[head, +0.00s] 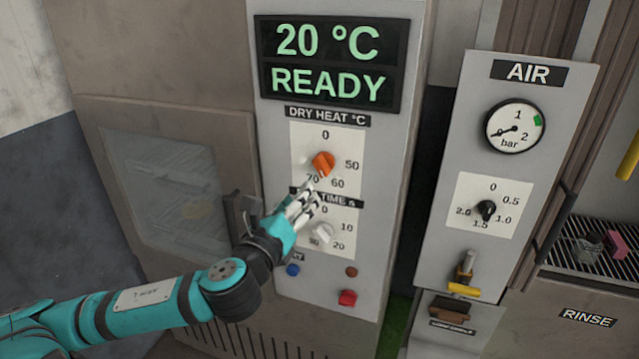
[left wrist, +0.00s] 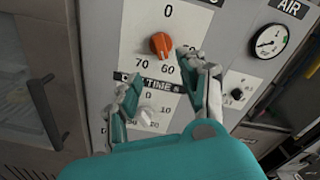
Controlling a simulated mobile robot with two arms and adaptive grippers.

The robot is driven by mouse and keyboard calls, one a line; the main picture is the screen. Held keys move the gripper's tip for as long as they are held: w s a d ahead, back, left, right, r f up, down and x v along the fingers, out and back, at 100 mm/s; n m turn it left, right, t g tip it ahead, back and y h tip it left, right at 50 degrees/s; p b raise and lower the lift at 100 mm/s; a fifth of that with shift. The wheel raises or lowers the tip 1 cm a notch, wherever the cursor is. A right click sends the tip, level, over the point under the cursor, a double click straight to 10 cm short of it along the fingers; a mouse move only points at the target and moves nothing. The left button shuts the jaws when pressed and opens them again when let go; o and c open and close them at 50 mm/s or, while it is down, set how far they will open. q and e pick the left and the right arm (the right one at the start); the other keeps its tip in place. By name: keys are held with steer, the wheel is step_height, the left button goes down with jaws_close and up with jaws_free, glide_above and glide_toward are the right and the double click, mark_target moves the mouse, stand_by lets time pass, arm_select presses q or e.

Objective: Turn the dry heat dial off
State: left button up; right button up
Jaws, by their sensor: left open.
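The orange dry heat dial (head: 323,163) sits on a white plate marked 0, 50, 60 and 70, under the label DRY HEAT °C. It also shows in the left wrist view (left wrist: 160,45); I cannot tell for sure which mark it points at. My left gripper (head: 310,194) is open and empty just below the dial, in front of the time label. In the left wrist view its two fingers (left wrist: 158,80) stand apart, below and to either side of the dial, not visibly touching it. My right gripper is not in view.
A display (head: 333,62) above reads 20 °C READY. Below are a white time dial (head: 323,234), a blue button (head: 292,269) and a red button (head: 347,297). An AIR panel (head: 455,215) with gauge, black knob and yellow-handled valve stands at right. A windowed door (head: 165,190) is at left.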

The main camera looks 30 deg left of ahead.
mark_target(320, 169)
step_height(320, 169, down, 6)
steer(key=b, duration=0.5)
arm_select(q)
steer(key=p+x, duration=0.4)
steer(key=x, duration=0.8)
steer(key=shift+d+r, duration=0.1)
steer(key=shift+r, duration=0.05)
steer(key=shift+w, duration=0.4)
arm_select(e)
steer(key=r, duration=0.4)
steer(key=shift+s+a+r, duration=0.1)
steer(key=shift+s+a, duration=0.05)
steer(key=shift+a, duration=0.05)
arm_select(q)
jaws_close()
